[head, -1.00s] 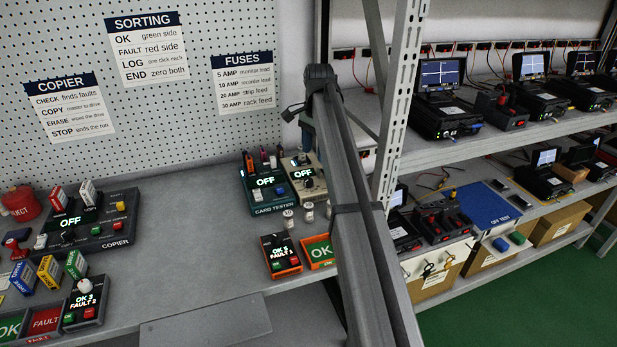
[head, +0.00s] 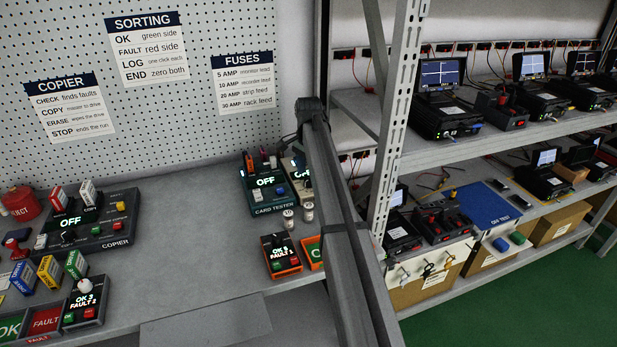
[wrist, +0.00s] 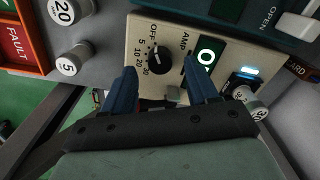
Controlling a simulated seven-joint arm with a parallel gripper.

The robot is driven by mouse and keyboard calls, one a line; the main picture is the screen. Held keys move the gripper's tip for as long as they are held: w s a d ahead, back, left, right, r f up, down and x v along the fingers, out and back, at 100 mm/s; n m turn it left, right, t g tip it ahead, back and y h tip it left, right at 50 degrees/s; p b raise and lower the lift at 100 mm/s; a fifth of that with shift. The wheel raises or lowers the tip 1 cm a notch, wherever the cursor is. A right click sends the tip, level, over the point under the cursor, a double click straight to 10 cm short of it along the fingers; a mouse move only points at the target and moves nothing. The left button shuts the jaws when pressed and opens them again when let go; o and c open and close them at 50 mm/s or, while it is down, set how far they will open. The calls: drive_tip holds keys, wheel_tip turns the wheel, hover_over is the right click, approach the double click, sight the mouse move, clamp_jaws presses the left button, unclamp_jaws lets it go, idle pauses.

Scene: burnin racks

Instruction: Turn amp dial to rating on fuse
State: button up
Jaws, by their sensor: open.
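The beige fuse tester shows in the wrist view (wrist: 172,25). Its round black amp dial (wrist: 158,60) is ringed by OFF, 5, 10, 20 and 30. I cannot tell for sure where the dial points. My gripper (wrist: 159,69) is open, its blue fingers on either side of the dial in the picture; contact is unclear. A lit green display (wrist: 207,55) is right of the dial. Fuses marked 20 (wrist: 62,12) and 5 (wrist: 69,64) stand left. Another fuse (wrist: 256,109), its mark unclear, is at the right. In the head view my arm hides the gripper and much of the tester (head: 299,172).
The teal card tester (head: 268,193) stands left of the fuse tester. An orange-framed counter box (head: 281,253) is in front. The FUSES chart (head: 243,80) hangs on the pegboard. The copier (head: 110,225) is further left; bare bench (head: 190,220) lies between. A metal rack (head: 398,125) stands right.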

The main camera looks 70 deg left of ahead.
sight(309, 182)
drive_tip(key=shift+f, duration=1.2)
drive_tip(key=c, duration=1)
drive_tip(key=shift+c, duration=0.2)
